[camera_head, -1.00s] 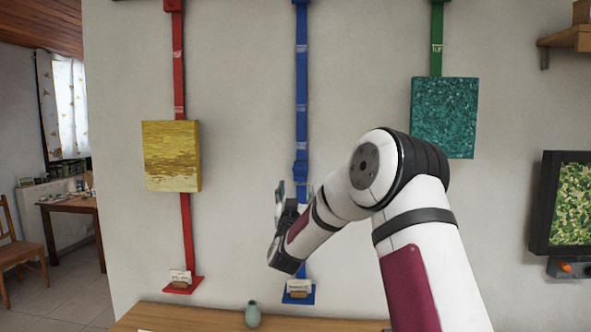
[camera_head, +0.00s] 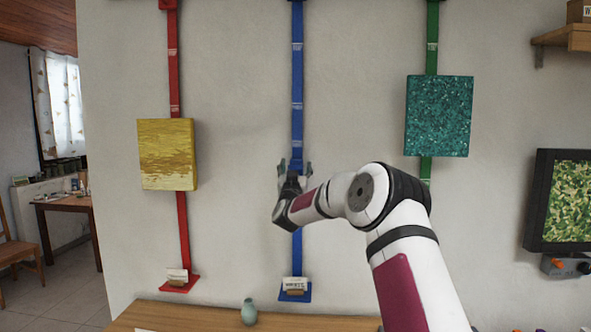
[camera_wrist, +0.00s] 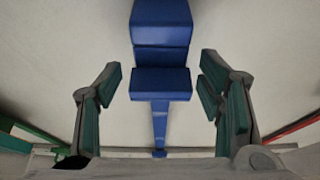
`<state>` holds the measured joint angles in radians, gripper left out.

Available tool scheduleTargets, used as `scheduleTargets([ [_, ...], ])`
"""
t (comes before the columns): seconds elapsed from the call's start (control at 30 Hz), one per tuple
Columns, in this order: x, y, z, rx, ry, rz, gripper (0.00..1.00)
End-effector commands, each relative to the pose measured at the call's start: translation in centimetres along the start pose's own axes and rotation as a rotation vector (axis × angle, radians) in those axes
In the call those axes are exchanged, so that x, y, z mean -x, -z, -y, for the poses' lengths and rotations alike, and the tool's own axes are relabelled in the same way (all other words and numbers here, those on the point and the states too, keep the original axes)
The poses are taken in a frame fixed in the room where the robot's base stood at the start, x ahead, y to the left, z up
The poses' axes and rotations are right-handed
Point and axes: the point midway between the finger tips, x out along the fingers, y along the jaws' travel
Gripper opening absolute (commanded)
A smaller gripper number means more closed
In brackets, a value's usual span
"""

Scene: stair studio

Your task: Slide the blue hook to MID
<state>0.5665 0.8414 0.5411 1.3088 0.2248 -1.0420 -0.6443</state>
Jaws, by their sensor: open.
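The blue rail (camera_head: 297,75) runs vertically down the middle of the wall, with small pale labels (camera_head: 297,105) too small to read. In the wrist view, the blue hook (camera_wrist: 161,82) is a blocky blue piece on the rail, centred between the finger pads. In the head view it is mostly hidden behind my gripper (camera_head: 295,166), at the rail's lower-middle part. In the wrist view my gripper (camera_wrist: 162,88) is open, one finger on each side of the hook, with visible gaps on both sides. I cannot tell how far the fingers reach around it.
A red rail (camera_head: 173,80) with a yellow panel (camera_head: 167,154) is to the left. A green rail (camera_head: 432,55) with a teal panel (camera_head: 439,116) is to the right. A wooden surface (camera_head: 180,315) with a small vase (camera_head: 249,312) lies below. The wall beside the blue rail is clear.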

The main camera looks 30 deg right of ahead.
Motion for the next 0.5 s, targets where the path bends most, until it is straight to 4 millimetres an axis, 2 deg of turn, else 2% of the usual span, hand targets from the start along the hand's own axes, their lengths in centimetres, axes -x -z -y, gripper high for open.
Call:
scheduleTargets([
  [0.17, 0.00, 0.02, 0.01, 0.000, 0.000, 0.000, 0.62],
  [0.43, 0.01, 0.04, 0.01, -0.001, 0.000, 0.000, 0.03],
  [0.5, 0.01, 0.04, 0.01, -0.001, 0.000, 0.000, 0.00],
])
